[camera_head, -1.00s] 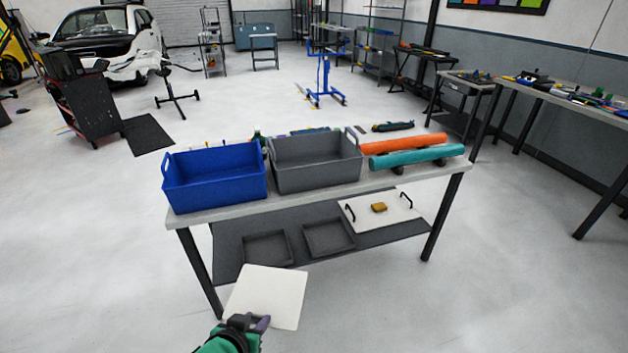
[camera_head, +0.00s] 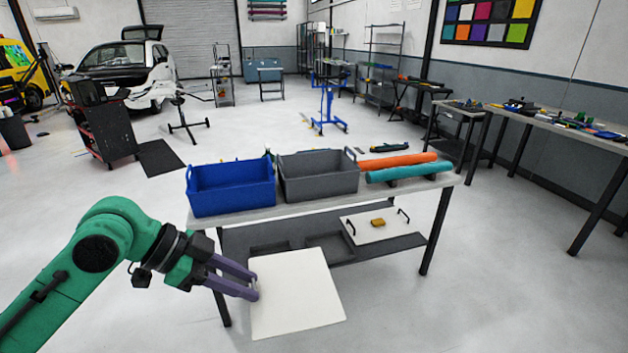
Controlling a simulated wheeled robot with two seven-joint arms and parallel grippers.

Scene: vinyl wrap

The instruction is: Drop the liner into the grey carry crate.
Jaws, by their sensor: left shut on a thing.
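The liner (camera_head: 295,295) is a flat white square sheet or panel. My left gripper (camera_head: 254,286) is shut on its left edge and holds it in front of the table, lower than the tabletop. The grey carry crate (camera_head: 320,181) stands on the tabletop, right of the blue crate, with its open top facing up; no liner shows in the part of its inside that I see. The liner is below and nearer to me than the crate. My right gripper is not in view.
A blue crate (camera_head: 232,192) stands left of the grey one on the table (camera_head: 412,188). Orange (camera_head: 398,160) and teal (camera_head: 408,171) rolls lie to the right. The lower shelf holds a white board with handles (camera_head: 376,226) and dark trays (camera_head: 330,247). Floor right of the table is clear.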

